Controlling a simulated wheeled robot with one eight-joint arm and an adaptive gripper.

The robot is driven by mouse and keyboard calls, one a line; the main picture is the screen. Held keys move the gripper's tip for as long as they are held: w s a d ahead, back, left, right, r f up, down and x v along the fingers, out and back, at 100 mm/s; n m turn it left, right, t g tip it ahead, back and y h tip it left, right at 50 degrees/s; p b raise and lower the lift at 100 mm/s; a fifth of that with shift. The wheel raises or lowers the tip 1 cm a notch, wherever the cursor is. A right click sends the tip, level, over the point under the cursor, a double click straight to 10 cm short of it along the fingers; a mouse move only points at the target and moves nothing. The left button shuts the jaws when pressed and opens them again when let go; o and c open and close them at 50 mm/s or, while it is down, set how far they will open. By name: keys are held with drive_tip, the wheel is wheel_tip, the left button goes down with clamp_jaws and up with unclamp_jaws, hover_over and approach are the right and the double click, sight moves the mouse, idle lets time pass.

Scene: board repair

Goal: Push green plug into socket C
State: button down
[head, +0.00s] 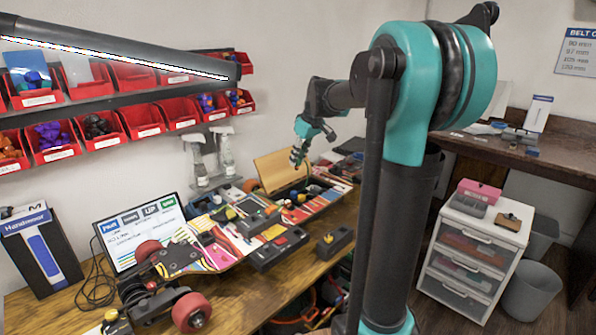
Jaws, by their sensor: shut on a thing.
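My gripper (297,161) is small in the head view, at the end of my teal and black arm. It points down above the back of the workbench, in front of a tan panel (280,172). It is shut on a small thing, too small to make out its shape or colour. Below it lies a multicoloured board (322,205) with dark and yellow parts. I cannot pick out the green plug or socket C. A gap shows between the gripper and the parts below, but its depth is unclear.
A skateboard-like deck with red wheels (192,312) lies at the bench front, before a screen (139,232). Dark boxes (277,248) and (334,240) sit nearby. Spray bottles (224,150) and red bins (140,118) are behind. A white drawer unit (474,252) stands at right.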

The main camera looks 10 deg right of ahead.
drive_tip(key=shift+r, duration=0.5)
drive_tip(key=shift+d, duration=0.1)
drive_tip(key=w+d, duration=0.3)
drive_tip(key=d, duration=0.2)
drive_tip(key=shift+w+d, duration=0.2)
drive_tip(key=shift+w, duration=0.2)
drive_tip(key=shift+f, duration=0.1)
idle(0.3)
drive_tip(key=shift+f, duration=8.25)
drive_tip(key=shift+f, duration=1.1)
